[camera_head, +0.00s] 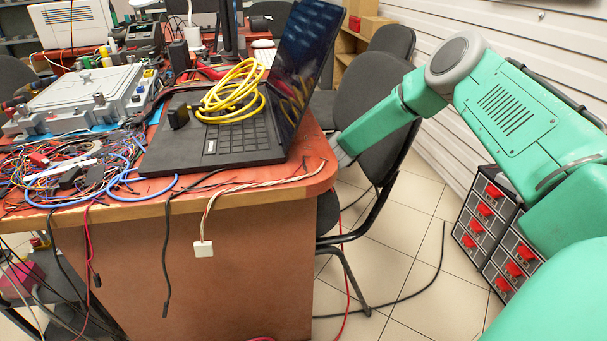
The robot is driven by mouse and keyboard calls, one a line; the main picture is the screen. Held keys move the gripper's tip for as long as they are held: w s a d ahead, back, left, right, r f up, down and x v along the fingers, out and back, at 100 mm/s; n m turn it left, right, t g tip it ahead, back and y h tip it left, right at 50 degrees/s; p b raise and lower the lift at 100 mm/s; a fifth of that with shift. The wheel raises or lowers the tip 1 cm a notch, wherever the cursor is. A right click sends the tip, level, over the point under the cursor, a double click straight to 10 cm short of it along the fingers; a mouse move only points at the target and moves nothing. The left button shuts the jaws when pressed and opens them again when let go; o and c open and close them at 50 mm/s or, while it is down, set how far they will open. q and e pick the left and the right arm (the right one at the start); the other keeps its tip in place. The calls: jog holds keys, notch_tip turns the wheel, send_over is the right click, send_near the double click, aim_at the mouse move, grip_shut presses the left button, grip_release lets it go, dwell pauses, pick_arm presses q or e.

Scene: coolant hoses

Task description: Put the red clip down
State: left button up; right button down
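My green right arm comes in from the right. Its grey end, with the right gripper (342,150), is at the right edge of the orange table (240,186), beside the laptop. The fingers are small and seen from behind, so I cannot tell whether they are open or shut, or whether they hold anything. A small red piece (38,158) lies in the tangle of wires at the table's left; I cannot tell if it is the red clip. No other clip shows clearly. My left gripper is not in view.
An open black laptop (225,143) carries a coiled yellow cable (238,90). A grey housing (84,98) stands at the left. Wires hang over the front edge, one with a white connector (203,249). A dark chair (375,110) and drawer units (484,213) stand at the right.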

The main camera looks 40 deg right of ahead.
jog(key=shift+f, duration=0.15)
jog(key=shift+d+f, duration=0.1)
jog(key=shift+f, duration=0.4)
jog(key=c, duration=1.5)
grip_release()
jog(key=shift+r, duration=0.1)
jog(key=shift+r, duration=0.35)
jog(key=p+v, duration=0.5)
jog(key=v, duration=0.7)
jog(key=shift+r, duration=0.2)
